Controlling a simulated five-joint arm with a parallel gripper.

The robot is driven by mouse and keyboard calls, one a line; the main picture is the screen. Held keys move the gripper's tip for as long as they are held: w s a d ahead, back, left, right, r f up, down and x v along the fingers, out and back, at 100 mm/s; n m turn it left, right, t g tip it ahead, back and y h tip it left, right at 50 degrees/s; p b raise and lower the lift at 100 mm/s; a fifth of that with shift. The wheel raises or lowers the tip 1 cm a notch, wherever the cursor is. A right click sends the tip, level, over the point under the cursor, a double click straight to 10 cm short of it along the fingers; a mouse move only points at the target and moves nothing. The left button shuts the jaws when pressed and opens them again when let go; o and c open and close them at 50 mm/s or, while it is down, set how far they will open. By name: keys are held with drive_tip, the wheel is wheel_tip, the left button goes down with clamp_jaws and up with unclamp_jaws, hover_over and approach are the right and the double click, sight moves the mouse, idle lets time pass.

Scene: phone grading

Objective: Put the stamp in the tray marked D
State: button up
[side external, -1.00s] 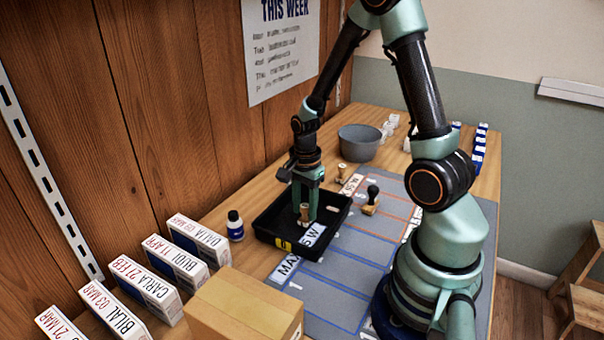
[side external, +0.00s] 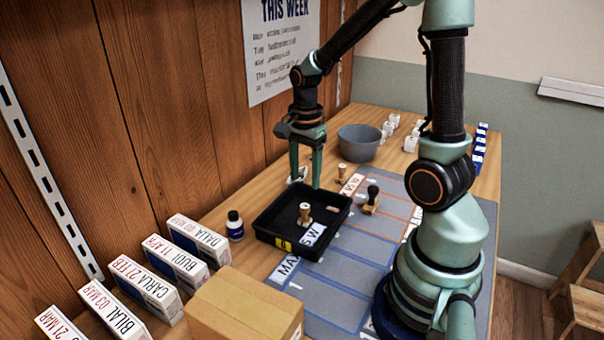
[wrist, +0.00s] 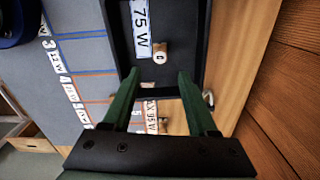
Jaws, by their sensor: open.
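A wooden-handled stamp (side external: 304,213) stands upright inside the black tray (side external: 262,222). The tray has a yellow label on its near wall, whose letter is too small to read for sure. A white "5 W" card lies in the tray beside the stamp. In the wrist view the stamp (wrist: 160,50) shows beyond the fingertips, in the tray (wrist: 122,40). My gripper (side external: 304,182) is open and empty, raised over the far end of the tray, apart from the stamp. Its two green fingers also show in the wrist view (wrist: 160,76).
Another wooden stamp (side external: 341,174) and a black-knobbed stamp (side external: 371,199) stand right of the tray. A grey bowl (side external: 359,142) is behind. A small dark bottle (side external: 235,226), white boxes (side external: 187,262) and a cardboard box (side external: 245,307) are at the left and front.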

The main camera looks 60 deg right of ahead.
drive_tip(key=s+a+r+n+t, duration=0.2)
drive_tip(key=a+r+n+t, duration=0.3)
drive_tip(key=a+r+n, duration=0.7)
drive_tip(key=n, duration=0.7)
drive_tip(key=shift+s+r+n+t, duration=0.25)
drive_tip(key=shift+s+n+t, duration=0.05)
drive_tip(key=shift+s, duration=0.1)
